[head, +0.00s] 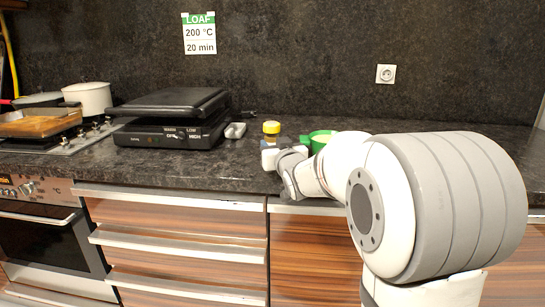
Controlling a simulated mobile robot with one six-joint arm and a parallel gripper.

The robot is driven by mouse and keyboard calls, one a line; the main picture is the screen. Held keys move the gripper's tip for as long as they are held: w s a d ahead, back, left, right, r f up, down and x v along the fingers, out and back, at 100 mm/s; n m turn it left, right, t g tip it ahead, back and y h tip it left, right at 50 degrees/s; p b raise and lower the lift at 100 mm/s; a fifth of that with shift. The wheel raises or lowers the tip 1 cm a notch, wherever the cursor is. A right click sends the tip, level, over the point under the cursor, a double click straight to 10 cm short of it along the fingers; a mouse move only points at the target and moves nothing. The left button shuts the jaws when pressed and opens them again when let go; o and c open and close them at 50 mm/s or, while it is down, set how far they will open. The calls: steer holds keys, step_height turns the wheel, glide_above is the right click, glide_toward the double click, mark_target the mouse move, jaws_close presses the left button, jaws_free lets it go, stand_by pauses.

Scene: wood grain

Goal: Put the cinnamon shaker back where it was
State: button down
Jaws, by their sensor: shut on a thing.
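A small shaker with a yellow lid (271,127), taken as the cinnamon shaker, is upright over the dark countertop in the head view. My gripper (270,146) is at its lower part, shut on it. The gripper and wrist hide the shaker's lower body, so I cannot tell whether its base touches the counter. No label on it can be read.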

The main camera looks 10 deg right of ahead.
step_height(320, 180, down, 2)
steer(key=shift+f, duration=0.1)
steer(key=c, duration=1.3)
jaws_free()
steer(key=shift+f+b, duration=0.1)
steer(key=shift+b, duration=0.2)
steer(key=o, duration=0.5)
steer(key=shift+r+p, duration=0.25)
steer(key=shift+p, duration=0.05)
steer(key=s+p, duration=0.1)
steer(key=s, duration=1.1)
steer(key=shift+d, duration=0.45)
